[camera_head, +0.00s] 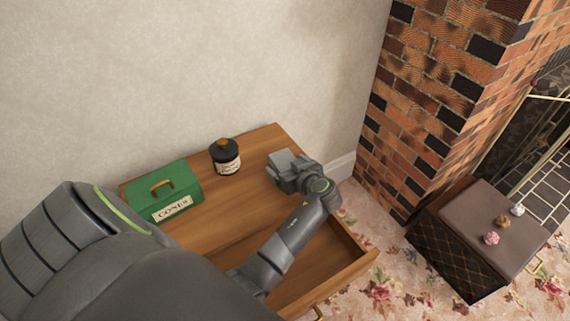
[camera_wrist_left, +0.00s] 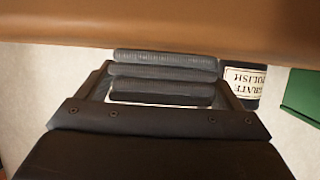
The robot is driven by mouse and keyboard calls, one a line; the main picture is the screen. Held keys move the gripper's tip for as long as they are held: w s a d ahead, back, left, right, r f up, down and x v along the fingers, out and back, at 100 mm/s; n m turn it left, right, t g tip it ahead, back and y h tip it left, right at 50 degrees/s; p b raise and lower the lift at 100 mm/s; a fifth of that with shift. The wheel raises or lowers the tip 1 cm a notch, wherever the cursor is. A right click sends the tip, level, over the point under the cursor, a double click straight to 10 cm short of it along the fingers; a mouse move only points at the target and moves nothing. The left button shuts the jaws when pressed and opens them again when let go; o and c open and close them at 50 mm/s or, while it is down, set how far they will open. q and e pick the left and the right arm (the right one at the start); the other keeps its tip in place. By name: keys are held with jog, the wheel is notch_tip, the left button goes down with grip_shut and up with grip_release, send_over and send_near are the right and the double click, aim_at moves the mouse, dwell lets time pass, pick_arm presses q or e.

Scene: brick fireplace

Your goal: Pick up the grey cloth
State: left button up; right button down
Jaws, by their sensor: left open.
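I cannot make out a grey cloth in either view. My left gripper (camera_head: 281,162) is at the right rear of the wooden cabinet top (camera_head: 252,143), beside the dark jar. It is open, and I see nothing clearly held in it. In the left wrist view its ribbed finger pads (camera_wrist_left: 165,75) lie close to a brown wooden surface (camera_wrist_left: 130,22). My left forearm crosses the cabinet and hides part of its open drawer (camera_head: 362,262). My right gripper is not in view.
A dark jar (camera_head: 226,158) labelled polish and a green box (camera_head: 168,192) with a brass handle stand left of the gripper. A plain wall is behind. At right are a brick chimney (camera_head: 432,90) and a brown padded box (camera_head: 475,228) with several small balls on it.

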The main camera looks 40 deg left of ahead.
pick_arm(q)
jog(key=c, duration=1.1)
